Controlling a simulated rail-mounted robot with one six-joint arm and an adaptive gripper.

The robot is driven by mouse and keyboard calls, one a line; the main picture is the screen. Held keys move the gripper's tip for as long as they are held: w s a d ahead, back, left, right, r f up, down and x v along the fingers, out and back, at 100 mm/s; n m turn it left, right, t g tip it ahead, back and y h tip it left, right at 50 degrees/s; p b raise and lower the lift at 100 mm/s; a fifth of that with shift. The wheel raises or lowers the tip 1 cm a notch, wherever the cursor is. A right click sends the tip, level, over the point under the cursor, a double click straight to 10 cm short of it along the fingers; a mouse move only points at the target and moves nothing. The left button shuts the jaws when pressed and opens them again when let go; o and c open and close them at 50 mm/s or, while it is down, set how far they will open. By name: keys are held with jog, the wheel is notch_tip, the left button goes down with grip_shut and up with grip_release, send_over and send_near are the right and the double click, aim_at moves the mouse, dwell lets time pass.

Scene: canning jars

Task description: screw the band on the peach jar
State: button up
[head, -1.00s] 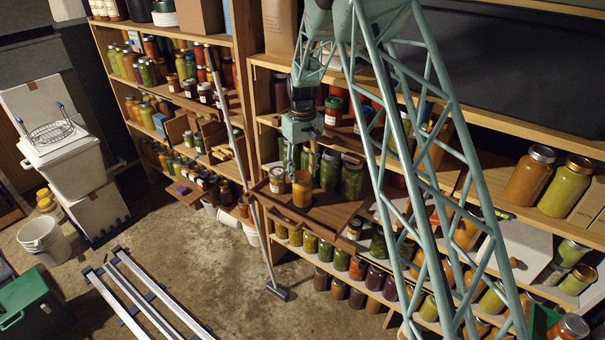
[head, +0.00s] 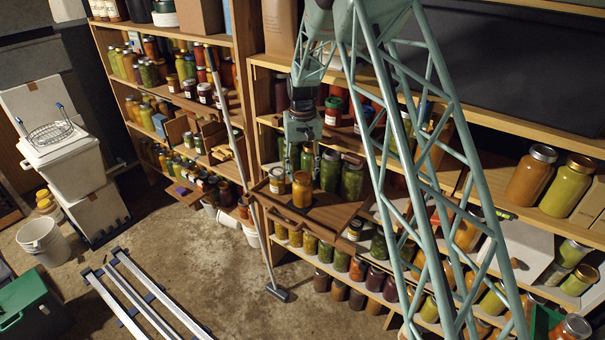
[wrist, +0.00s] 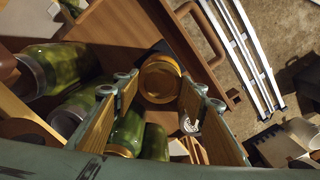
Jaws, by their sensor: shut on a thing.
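The peach jar (head: 302,190) stands upright on a pulled-out wooden tray (head: 330,214), its orange contents showing in the head view. A gold band (wrist: 160,78) shows at its top in the wrist view, seen from above. My gripper (wrist: 160,88) points down over it, with one wood-coloured finger pad on each side, shut on the band. In the head view my gripper (head: 301,160) is directly above the jar, its fingertips small and hard to make out. How far the band is threaded cannot be told.
Green jars (head: 351,180) stand close on the right and behind, and a white-labelled jar (head: 277,180) is close on the left. More jars fill the shelves below and beside. Open floor lies in front.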

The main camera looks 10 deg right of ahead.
jog(key=shift+m, duration=0.3)
jog(key=shift+m+b, duration=0.35)
jog(key=shift+m, duration=1.65)
jog(key=shift+m, duration=0.7)
jog(key=shift+m+b, duration=0.3)
jog(key=shift+m, duration=1.3)
jog(key=shift+m, duration=2.3)
jog(key=shift+b, duration=0.3)
